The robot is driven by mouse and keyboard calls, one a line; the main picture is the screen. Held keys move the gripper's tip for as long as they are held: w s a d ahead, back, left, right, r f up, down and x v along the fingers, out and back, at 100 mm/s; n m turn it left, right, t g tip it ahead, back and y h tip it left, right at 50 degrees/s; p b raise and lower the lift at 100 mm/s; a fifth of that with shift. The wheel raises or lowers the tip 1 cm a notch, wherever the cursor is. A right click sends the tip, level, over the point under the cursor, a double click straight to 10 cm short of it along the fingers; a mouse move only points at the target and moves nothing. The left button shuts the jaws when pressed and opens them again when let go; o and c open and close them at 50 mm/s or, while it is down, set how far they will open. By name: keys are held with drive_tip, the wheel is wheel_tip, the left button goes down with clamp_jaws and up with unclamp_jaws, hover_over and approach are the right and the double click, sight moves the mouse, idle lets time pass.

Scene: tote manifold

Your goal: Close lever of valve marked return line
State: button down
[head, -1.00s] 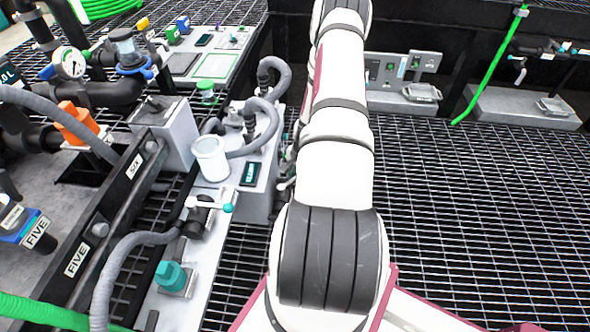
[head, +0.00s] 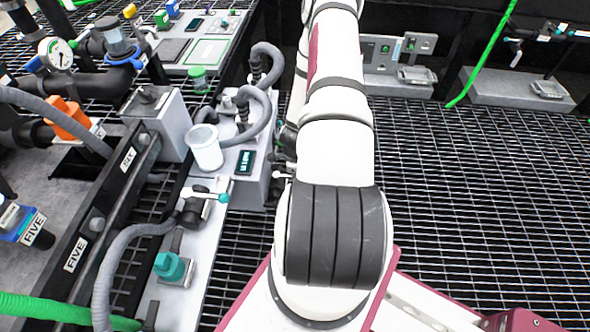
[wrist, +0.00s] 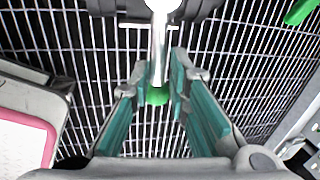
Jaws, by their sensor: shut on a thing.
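In the wrist view, a metal lever (wrist: 158,48) runs down from a round white part at the top, with a thin crossbar beside it. My gripper (wrist: 160,76) has teal-padded fingers on both sides of the lever's lower end and is shut on it. A green piece (wrist: 158,97) shows between the fingers at the lever's end. In the head view my arm hides the gripper. A pale lever end (head: 283,175) shows just left of my arm. No label reading return line is legible in either view.
Left of my arm stands a bench with a white cup (head: 206,148), grey hoses (head: 265,108) and another valve lever with a teal tip (head: 222,197). Grey boxes (head: 515,92) lie at the back right. Open grating (head: 460,190) covers the right side.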

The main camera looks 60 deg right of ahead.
drive_tip(key=shift+a+m, duration=0.2)
drive_tip(key=shift+m, duration=0.3)
drive_tip(key=shift+s+a, duration=0.15)
drive_tip(key=shift+a, duration=0.1)
drive_tip(key=c, duration=1.6)
unclamp_jaws()
drive_tip(key=shift+c, duration=0.2)
wheel_tip(320, 180, up, 12)
drive_tip(key=s+a, duration=0.1)
drive_tip(key=a, duration=0.1)
